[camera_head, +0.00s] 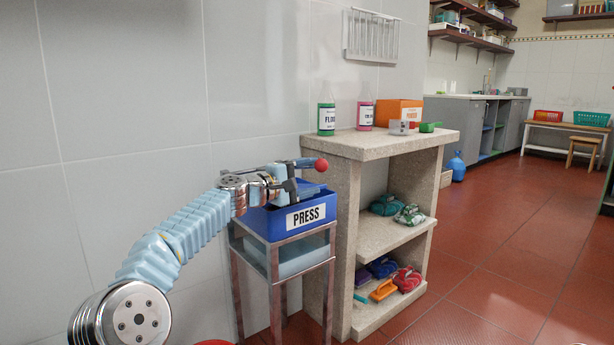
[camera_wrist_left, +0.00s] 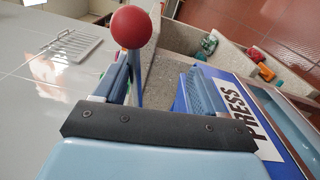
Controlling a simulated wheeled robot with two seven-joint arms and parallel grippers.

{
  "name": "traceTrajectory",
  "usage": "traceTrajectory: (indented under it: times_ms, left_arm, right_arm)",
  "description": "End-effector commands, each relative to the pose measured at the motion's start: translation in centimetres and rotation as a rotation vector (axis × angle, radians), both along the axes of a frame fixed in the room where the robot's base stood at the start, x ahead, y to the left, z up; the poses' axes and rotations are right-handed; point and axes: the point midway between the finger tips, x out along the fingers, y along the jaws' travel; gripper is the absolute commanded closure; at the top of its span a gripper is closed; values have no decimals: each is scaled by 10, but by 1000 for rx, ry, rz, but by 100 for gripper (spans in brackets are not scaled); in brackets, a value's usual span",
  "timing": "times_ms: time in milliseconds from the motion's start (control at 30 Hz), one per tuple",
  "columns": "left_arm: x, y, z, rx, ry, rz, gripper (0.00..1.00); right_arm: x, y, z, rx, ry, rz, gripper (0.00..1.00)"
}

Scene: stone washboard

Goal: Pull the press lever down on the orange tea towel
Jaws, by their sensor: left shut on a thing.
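The press (camera_head: 262,218) is a blue box with a white PRESS label, standing on a metal frame against the wall. Its lever ends in a red ball (camera_head: 321,165), which also shows at the top of the left wrist view (camera_wrist_left: 131,27). The lever's bar (camera_head: 302,162) is roughly level above the box. My left gripper (camera_head: 287,183) is at the lever, just behind the ball, and is shut on the lever. I cannot make out an orange tea towel in the press; the box's inside is hidden. My right gripper is not in view.
A stone shelf unit (camera_head: 400,143) stands close to the right of the press. It holds bottles, an orange box (camera_head: 398,112) and a green scoop on top, and folded cloths (camera_head: 409,214) below. A tiled wall is behind; red floor (camera_head: 480,250) lies clear to the right.

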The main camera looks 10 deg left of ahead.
Motion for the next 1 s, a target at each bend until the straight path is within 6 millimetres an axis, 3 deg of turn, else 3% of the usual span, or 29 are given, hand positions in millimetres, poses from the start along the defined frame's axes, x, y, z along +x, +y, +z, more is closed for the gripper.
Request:
traceTrajectory:
  times_ms: [33, 367, 467, 633, 867, 933, 1000]
  left_arm:
    - [3, -5, -16, 11, 22, -10, 54]
    - [3, -6, -15, 10, 22, -11, 57]
    - [1, -1, -8, 8, 9, -3, 64]
    - [-7, 7, -11, 9, 9, -1, 57]
    - [-20, 21, -9, 9, 11, 0, 55]
    - [-24, 26, -8, 7, 11, 1, 68]
    - [-29, 29, -6, 5, 9, 1, 68]
  right_arm:
    - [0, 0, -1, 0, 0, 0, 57]
    - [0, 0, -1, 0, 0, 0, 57]
    - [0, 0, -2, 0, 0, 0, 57]
    - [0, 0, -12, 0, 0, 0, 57]
    - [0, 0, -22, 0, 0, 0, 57]
    - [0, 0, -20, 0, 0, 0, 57]
    - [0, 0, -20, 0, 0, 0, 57]
